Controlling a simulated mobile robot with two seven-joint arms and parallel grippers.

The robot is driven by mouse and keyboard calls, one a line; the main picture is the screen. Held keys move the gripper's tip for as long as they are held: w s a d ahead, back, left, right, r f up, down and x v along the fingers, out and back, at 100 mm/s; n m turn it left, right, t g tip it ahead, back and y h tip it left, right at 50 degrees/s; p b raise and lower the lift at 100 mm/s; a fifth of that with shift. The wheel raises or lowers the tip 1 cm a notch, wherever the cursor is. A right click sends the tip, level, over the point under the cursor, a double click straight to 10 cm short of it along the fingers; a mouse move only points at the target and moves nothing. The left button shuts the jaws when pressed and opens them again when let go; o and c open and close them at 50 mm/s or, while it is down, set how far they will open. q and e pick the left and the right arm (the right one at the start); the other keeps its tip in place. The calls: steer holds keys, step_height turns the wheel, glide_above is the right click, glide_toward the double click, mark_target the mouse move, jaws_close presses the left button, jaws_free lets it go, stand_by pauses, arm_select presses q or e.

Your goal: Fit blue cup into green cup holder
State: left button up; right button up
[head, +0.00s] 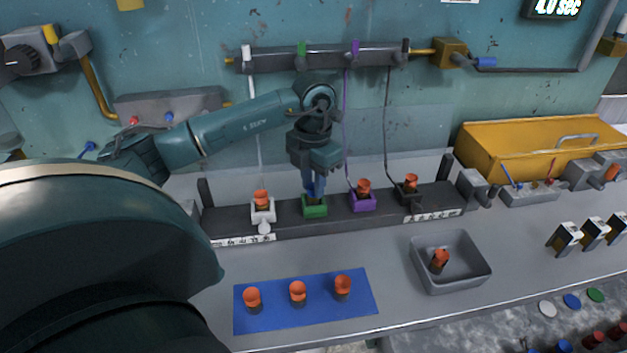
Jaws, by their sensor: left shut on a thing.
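The green cup holder (315,209) sits in the dark rack on the bench, between a white holder and a purple holder. My left gripper (314,180) points straight down right above it and is shut on a small blue thing, which looks like the blue cup (315,190). The cup appears upright and in line with the green holder. The gripper hides much of the cup, so I cannot tell how deep its lower end sits in the holder. My right gripper is not in view.
Orange-topped cups stand in the white (263,212), purple (362,204) and black (411,197) holders close by. A blue mat (310,318) bears three more. A grey tray (470,285) holds one. A yellow bin (490,150) stands at the back right.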

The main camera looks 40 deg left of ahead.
mark_target(313, 186)
arm_select(q)
steer(key=shift+f, duration=0.15)
steer(key=shift+f, duration=0.15)
steer(key=o, duration=1)
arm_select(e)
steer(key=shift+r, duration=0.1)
arm_select(q)
step_height(313, 186, up, 12)
steer(key=shift+r, duration=0.15)
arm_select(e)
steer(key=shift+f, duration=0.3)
